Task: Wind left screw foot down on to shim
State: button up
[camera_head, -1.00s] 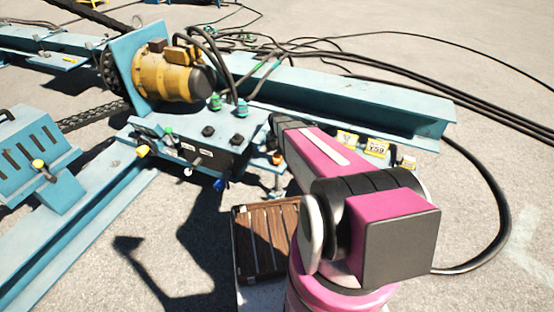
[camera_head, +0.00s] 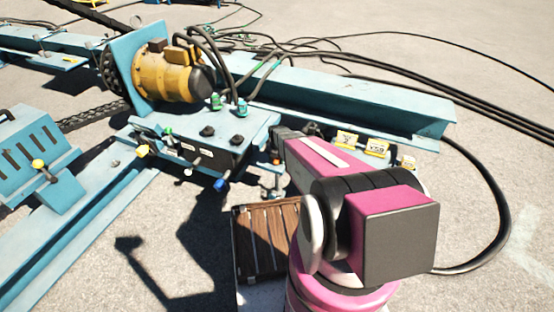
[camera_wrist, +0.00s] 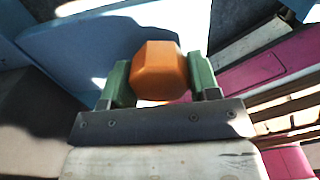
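The orange six-sided head (camera_wrist: 160,72) of the screw foot sits between the two green fingers of my gripper (camera_wrist: 161,80) in the wrist view. Both fingers appear to touch its sides, so my gripper looks shut on it. In the head view a small orange part (camera_head: 276,160) shows at the right end of the blue reel frame (camera_head: 250,128), beside my arm. A thin screw foot (camera_head: 278,184) stands below it, partly in shadow. I cannot make out the shim or whether the foot touches anything.
A yellow motor (camera_head: 172,76) stands on the frame. A brown slatted crate (camera_head: 262,238) is close beside my arm. Yellow labelled tags (camera_head: 376,147) line the blue beam (camera_head: 345,98) at right. Black cables (camera_head: 490,195) lie on the ground.

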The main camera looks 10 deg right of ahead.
jog(key=shift+m, duration=0.3)
jog(key=m, duration=0.5)
jog(key=shift+m, duration=0.4)
jog(key=m, duration=1)
jog(key=shift+m, duration=0.4)
jog(key=m, duration=0.3)
jog(key=shift+m, duration=0.3)
jog(key=m, duration=0.6)
jog(key=shift+m, duration=0.4)
jog(key=o, duration=0.9)
